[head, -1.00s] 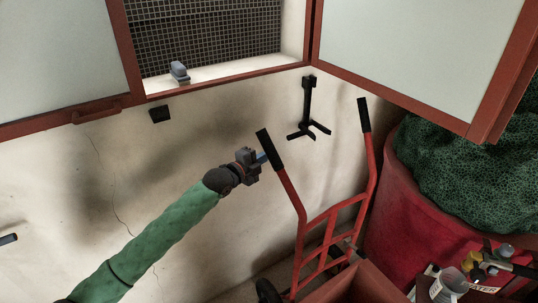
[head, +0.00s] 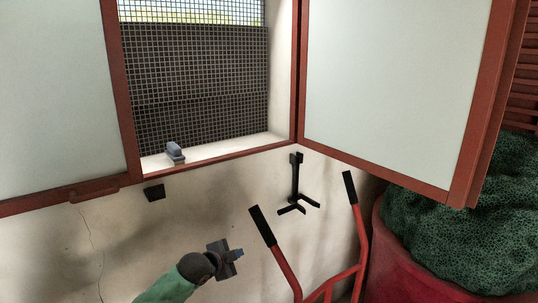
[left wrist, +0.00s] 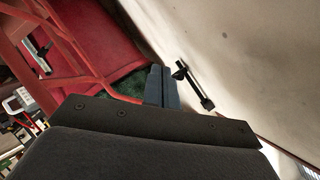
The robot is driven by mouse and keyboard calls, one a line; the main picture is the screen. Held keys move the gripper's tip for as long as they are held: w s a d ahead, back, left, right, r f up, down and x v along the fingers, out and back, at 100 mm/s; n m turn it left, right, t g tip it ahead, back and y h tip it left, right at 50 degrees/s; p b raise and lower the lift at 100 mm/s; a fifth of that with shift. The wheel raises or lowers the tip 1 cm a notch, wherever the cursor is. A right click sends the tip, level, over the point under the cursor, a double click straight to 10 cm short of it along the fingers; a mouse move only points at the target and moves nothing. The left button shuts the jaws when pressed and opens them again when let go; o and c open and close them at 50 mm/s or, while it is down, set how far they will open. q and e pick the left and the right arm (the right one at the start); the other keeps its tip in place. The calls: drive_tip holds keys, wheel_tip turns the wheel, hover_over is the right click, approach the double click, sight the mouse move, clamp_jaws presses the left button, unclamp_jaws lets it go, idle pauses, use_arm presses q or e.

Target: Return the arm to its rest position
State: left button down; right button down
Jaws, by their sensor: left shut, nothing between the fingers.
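My left gripper (head: 237,255) is low in the head view, at the end of my green-sleeved arm, in front of the cream wall. It is shut and empty. In the left wrist view its two grey fingers (left wrist: 161,88) lie together with nothing between them. In the head view it is left of the red hand truck's black-gripped handles (head: 284,255), apart from them as far as I can tell. My right gripper is not in view.
An open window with red-framed shutters (head: 400,90) is above. A small grey object (head: 174,152) sits on its sill (head: 225,152). A black bracket (head: 295,185) is on the wall. A red tub (head: 400,265) with green netting (head: 460,240) stands at right.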

use_arm(q)
drive_tip(key=s+a+f+n+g+y, duration=0.25)
drive_tip(key=s+a+n+y, duration=0.3)
drive_tip(key=s+n, duration=0.5)
drive_tip(key=s+f+n+g, duration=0.1)
drive_tip(key=s+f+g, duration=0.1)
drive_tip(key=s+f, duration=0.6)
drive_tip(key=s+f+n+g, duration=0.2)
drive_tip(key=s+f, duration=0.6)
drive_tip(key=s, duration=0.9)
drive_tip(key=s+f+n+g, duration=0.1)
drive_tip(key=s+f+g, duration=0.2)
drive_tip(key=s+f, duration=0.5)
drive_tip(key=s, duration=0.5)
drive_tip(key=shift+s+d+f, duration=0.15)
drive_tip(key=shift+s, duration=0.05)
drive_tip(key=shift+n+g, duration=0.25)
drive_tip(key=shift+w, duration=0.1)
